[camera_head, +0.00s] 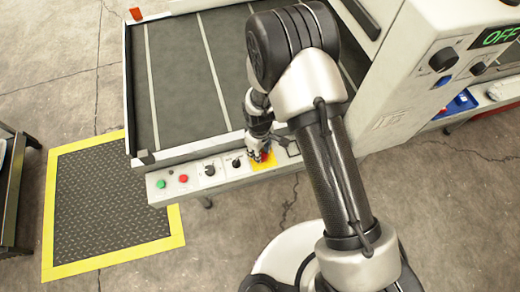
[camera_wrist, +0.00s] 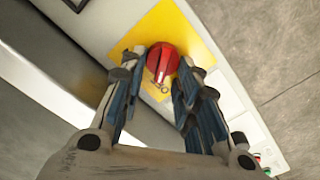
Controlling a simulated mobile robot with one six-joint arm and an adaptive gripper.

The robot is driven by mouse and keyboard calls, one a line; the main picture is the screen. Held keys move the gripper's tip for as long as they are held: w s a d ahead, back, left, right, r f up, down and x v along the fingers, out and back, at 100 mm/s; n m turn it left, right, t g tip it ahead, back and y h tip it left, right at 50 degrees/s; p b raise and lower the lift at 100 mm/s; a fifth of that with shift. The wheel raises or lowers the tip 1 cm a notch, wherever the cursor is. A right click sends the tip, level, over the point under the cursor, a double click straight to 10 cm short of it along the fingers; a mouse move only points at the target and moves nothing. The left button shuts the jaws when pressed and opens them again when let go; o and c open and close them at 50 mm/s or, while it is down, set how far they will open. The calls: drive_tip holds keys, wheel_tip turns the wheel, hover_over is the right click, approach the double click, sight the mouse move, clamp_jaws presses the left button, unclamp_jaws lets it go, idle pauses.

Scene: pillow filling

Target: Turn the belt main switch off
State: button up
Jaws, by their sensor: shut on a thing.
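The belt main switch is a red rotary knob (camera_wrist: 162,62) on a yellow plate (camera_wrist: 186,28) on the white control panel. In the wrist view my gripper (camera_wrist: 166,78) has its two fingers on either side of the knob, shut on it. A light mark or pointer shows on the knob's near side. In the head view my gripper (camera_head: 261,150) reaches down to the yellow plate (camera_head: 266,162) at the right part of the panel, and hides most of the knob.
Left along the panel (camera_head: 222,170) are a green button (camera_head: 161,184), a red button (camera_head: 183,178) and black knobs (camera_head: 210,170). The dark belt (camera_head: 180,75) lies behind. A white machine cabinet (camera_head: 420,70) with a display (camera_head: 495,36) reading OFF stands at right.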

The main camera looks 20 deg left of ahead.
drive_tip(key=shift+s+n, duration=0.1)
drive_tip(key=shift+n, duration=0.8)
drive_tip(key=o, duration=1)
drive_tip(key=shift+c, duration=0.2)
wheel_tip(320, 180, up, 12)
